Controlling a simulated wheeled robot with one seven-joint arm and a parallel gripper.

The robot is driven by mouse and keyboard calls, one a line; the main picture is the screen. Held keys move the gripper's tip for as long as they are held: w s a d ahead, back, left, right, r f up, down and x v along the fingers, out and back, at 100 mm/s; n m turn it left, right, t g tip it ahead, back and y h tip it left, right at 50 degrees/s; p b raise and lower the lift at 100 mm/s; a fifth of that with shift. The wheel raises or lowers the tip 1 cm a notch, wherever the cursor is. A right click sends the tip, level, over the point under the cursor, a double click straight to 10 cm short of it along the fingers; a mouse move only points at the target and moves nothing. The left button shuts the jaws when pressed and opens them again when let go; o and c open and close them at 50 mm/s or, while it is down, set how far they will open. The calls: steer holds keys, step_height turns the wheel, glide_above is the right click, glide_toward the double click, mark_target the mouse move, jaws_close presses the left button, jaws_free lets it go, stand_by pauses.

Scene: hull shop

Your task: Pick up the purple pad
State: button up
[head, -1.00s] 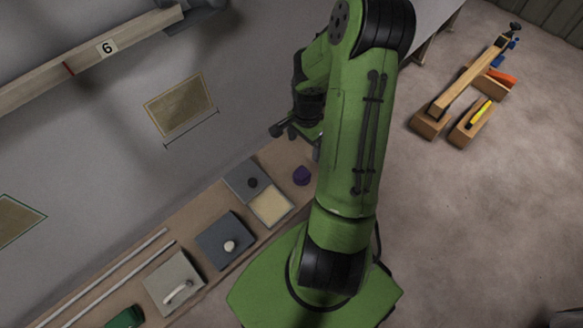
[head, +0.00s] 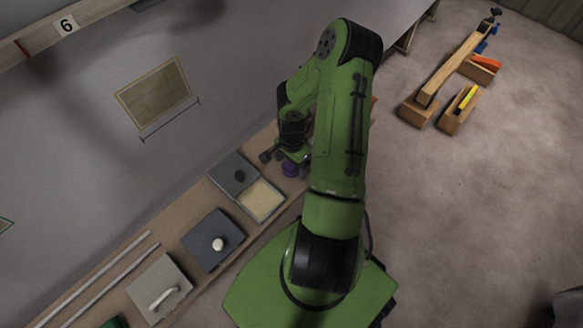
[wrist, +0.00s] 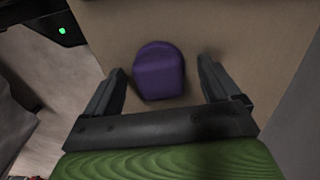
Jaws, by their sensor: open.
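The purple pad (wrist: 160,72) is a small block with a rounded end, lying on the tan bench top. In the wrist view my gripper (wrist: 160,80) is open, with one dark finger on each side of the pad and a gap on both sides. In the head view the pad (head: 290,169) shows just below my gripper (head: 281,158), which partly covers it. I cannot tell the exact height of the fingers above the bench.
On the bench (head: 195,204) left of the pad are a grey box with a dark knob (head: 240,176), an open tray (head: 259,200), a dark panel with a white knob (head: 217,244) and a panel with a white handle (head: 163,298). Wooden beams (head: 456,65) lie on the floor at right.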

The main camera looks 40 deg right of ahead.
steer(key=shift+r, duration=0.1)
steer(key=c, duration=1.2)
step_height(320, 180, up, 10)
steer(key=p, duration=0.3)
steer(key=shift+p, duration=0.35)
